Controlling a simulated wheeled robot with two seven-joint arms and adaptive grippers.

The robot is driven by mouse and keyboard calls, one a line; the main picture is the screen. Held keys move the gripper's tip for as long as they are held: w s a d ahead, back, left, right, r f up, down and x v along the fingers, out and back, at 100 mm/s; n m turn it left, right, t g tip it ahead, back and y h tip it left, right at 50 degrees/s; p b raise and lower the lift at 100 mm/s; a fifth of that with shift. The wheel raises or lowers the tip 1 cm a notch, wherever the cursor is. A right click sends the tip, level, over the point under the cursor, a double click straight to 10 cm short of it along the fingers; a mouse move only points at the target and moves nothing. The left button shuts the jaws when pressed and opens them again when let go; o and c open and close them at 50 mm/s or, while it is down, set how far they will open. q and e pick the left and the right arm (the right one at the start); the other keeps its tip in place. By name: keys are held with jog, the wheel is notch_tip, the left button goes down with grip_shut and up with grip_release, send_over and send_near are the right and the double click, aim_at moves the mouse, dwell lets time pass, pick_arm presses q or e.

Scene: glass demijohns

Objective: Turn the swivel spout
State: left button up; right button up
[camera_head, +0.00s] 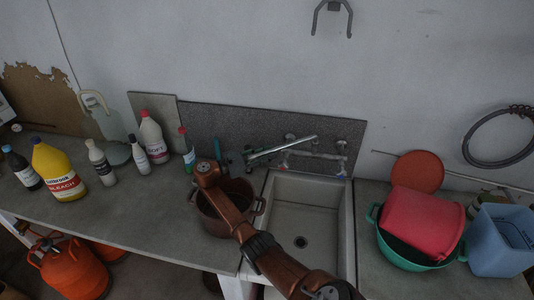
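The silver swivel spout (283,147) is a straight tube on the wall tap above the white sink (312,188). It slants from upper right down to its left end, near the sink's back left corner. My brown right arm reaches in from the bottom, over the sink's left edge. Its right gripper (234,157) is small and dark beyond the wrist, close to the spout's left end. I cannot tell whether it touches the spout or how far its fingers are apart. My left gripper is not in view.
A brown pot (238,196) stands left of the sink, partly behind my arm. Several bottles, including a yellow bleach bottle (57,170), and a glass demijohn (112,127) stand on the left counter. A green basin (391,241) with a red tub (424,219) and a blue container (501,239) stand at right.

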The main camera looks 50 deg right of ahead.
aim_at(248, 159)
jog(key=shift+o, duration=0.3)
jog(key=shift+w+a, duration=0.1)
jog(key=shift+a, duration=0.05)
jog(key=v, duration=1.2)
jog(key=shift+w, duration=0.1)
jog(key=shift+r, duration=0.1)
